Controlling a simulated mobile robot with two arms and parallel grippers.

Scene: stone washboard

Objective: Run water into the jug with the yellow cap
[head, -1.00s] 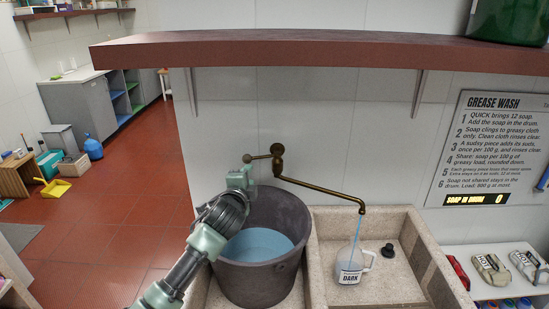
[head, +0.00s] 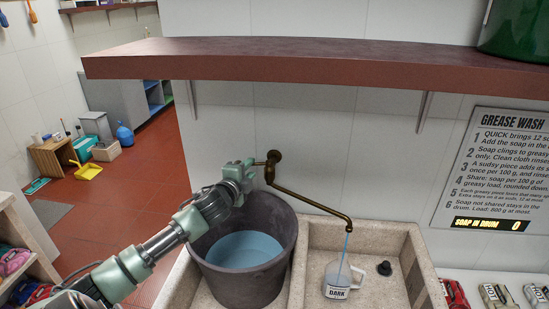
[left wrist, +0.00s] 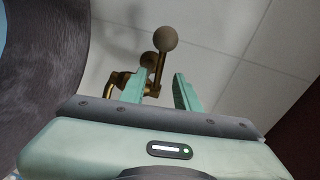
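A clear jug (head: 341,277) with a handle and a "DARK" label stands in the right basin of the stone sink (head: 385,292). I can make out no yellow cap on it. A thin blue stream of water (head: 346,246) falls from the brass tap's spout (head: 310,200) into the jug. My left gripper (head: 250,168) is at the tap's lever on the wall, above the bucket. In the left wrist view its fingers (left wrist: 171,78) are apart, with the brass lever and its round knob (left wrist: 165,39) just beyond them. My right gripper is out of view.
A dark bucket (head: 284,230) of blue water fills the left basin. A black plug (head: 384,268) lies right of the jug. A red-brown shelf (head: 320,66) runs above the tap. The grease wash sign (head: 490,170) hangs at the right.

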